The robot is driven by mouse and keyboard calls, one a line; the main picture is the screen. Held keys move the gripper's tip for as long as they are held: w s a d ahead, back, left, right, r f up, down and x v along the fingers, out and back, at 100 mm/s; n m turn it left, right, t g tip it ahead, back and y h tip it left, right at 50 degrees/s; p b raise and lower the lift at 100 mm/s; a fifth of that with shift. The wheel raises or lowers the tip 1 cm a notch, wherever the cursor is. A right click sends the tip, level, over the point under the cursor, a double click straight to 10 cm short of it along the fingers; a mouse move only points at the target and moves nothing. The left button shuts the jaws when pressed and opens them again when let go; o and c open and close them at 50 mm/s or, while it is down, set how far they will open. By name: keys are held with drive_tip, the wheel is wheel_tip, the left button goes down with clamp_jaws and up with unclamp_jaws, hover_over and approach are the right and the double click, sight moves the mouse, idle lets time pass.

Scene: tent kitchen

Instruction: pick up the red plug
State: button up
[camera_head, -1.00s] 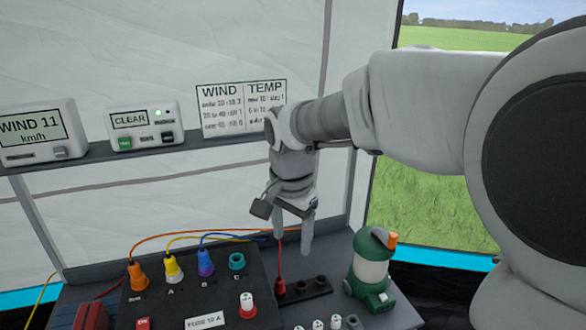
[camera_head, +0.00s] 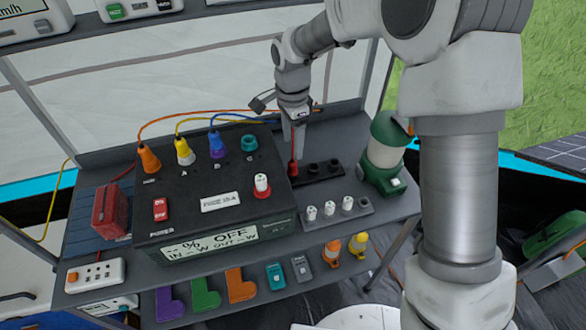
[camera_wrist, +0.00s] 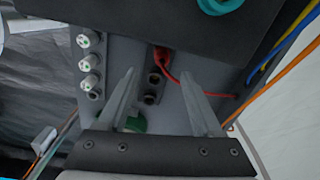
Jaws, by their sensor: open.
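The red plug (camera_head: 294,167) stands in the left end of a black socket strip (camera_head: 318,175), with a red cable attached. In the wrist view the red plug (camera_wrist: 161,57) is at the top of the strip, its cable curving right. My gripper (camera_head: 298,152) points down right above and beside the plug, and partly overlaps it in the head view. In the wrist view my gripper (camera_wrist: 160,78) is open, its two fingers spread. The plug shows beyond the fingertips, in line with the gap. The jaws are empty.
A black power box (camera_head: 205,190) with colored plugs stands left of the strip. A green lantern (camera_head: 383,155) stands to the right. White fuses (camera_head: 330,208) stand in a row in front. Orange, yellow and blue cables run behind the box.

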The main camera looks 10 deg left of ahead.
sight(292, 158)
wheel_tip(292, 158, down, 9)
drive_tip(key=shift+w+r+b, duration=0.1)
drive_tip(key=shift+w+b, duration=0.05)
drive_tip(key=shift+b, duration=0.55)
clamp_jaws()
